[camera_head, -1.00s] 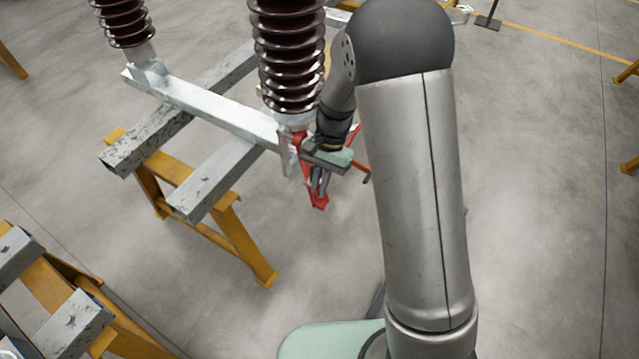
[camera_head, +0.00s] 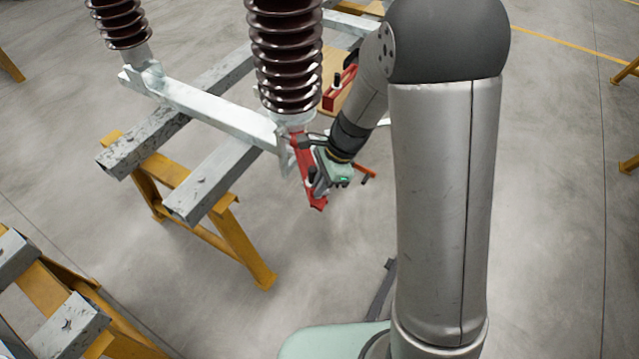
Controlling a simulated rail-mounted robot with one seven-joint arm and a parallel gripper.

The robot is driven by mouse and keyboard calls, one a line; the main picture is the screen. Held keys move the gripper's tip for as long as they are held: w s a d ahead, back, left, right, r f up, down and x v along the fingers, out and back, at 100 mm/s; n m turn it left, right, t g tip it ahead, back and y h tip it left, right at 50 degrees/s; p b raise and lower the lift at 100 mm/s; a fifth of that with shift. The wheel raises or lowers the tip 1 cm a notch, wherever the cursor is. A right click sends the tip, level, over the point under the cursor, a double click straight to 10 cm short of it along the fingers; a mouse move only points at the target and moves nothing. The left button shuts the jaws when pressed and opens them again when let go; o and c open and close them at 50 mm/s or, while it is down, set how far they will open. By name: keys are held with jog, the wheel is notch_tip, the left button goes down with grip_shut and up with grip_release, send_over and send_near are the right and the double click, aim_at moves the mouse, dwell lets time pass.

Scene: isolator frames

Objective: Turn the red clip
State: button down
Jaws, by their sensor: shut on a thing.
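The red clip (camera_head: 302,152) hangs below the brown ribbed insulator (camera_head: 285,60), at the near end of the pale metal beam. Its lower end (camera_head: 318,204) shows below my gripper, and a thin red bar (camera_head: 362,170) sticks out to the right behind the gripper. My gripper (camera_head: 313,183) is shut on the red clip, at its lower part. The green gripper body partly hides the clip, and the exact contact of the fingers is too small to see.
A second insulator (camera_head: 120,25) stands at the far end of the pale beam (camera_head: 205,105). Grey bars (camera_head: 205,182) rest on yellow trestles (camera_head: 235,245) at left.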

jog(key=shift+m, duration=0.3)
dwell(0.4)
jog(key=c, duration=1.6)
grip_release()
jog(key=shift+o, duration=0.2)
jog(key=shift+r, duration=0.1)
jog(key=v, duration=1.7)
jog(key=shift+s+r, duration=0.15)
jog(key=shift+s, duration=0.1)
jog(key=shift+d, duration=0.1)
jog(key=s+d+f+n+t+h, duration=0.1)
jog(key=s+d+n+h, duration=0.1)
jog(key=s+n, duration=0.6)
jog(key=s+d+f+n+h, duration=0.2)
jog(key=s+d+n, duration=0.1)
jog(key=s+n, duration=0.5)
jog(key=s, duration=0.3)
jog(key=shift+s+d+f+t, duration=0.15)
jog(key=shift+s+f+t, duration=0.15)
jog(key=shift+s+t, duration=0.1)
